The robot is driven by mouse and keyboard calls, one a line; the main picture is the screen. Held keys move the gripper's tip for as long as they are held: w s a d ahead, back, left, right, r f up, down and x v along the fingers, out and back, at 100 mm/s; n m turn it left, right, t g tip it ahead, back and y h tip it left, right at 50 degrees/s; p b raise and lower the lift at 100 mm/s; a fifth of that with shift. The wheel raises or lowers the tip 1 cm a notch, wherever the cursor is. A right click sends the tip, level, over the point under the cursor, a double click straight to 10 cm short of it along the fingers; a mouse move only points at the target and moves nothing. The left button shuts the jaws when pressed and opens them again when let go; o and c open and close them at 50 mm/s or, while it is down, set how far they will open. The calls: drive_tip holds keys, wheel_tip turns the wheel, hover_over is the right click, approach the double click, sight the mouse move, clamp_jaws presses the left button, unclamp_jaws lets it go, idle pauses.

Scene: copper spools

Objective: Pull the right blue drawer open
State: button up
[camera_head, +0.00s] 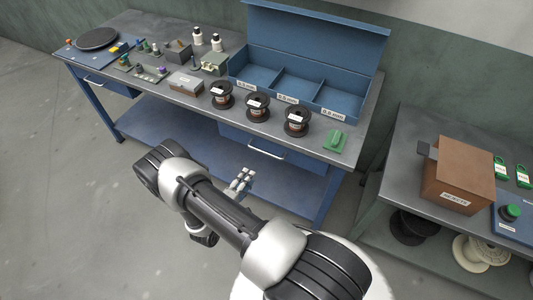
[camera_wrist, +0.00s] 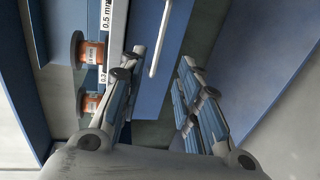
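The right blue drawer (camera_head: 240,136) sits under the workbench top, and its front looks flush and shut. Its pale bar handle (camera_head: 267,149) runs across the front. The drawer front (camera_wrist: 178,35) and the handle (camera_wrist: 160,38) also show in the wrist view. My gripper (camera_head: 243,176) is in front of and below the handle in the head view. In the wrist view my gripper (camera_wrist: 163,62) has its two fingers spread apart and empty. The handle appears between and beyond the fingertips, apart from them.
The bench top (camera_head: 185,98) carries three copper spools (camera_head: 257,106), an open blue bin (camera_head: 290,85), a green item (camera_head: 334,141) and several small parts. A lower blue shelf (camera_head: 170,125) lies beneath. A second table (camera_head: 400,160) with a brown box (camera_head: 458,175) stands at right.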

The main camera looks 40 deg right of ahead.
sight(267, 153)
drive_tip(key=b+x, duration=0.3)
drive_tip(key=x, duration=1.4)
drive_tip(key=shift+w+d, duration=0.1)
drive_tip(key=shift+d, duration=0.05)
clamp_jaws()
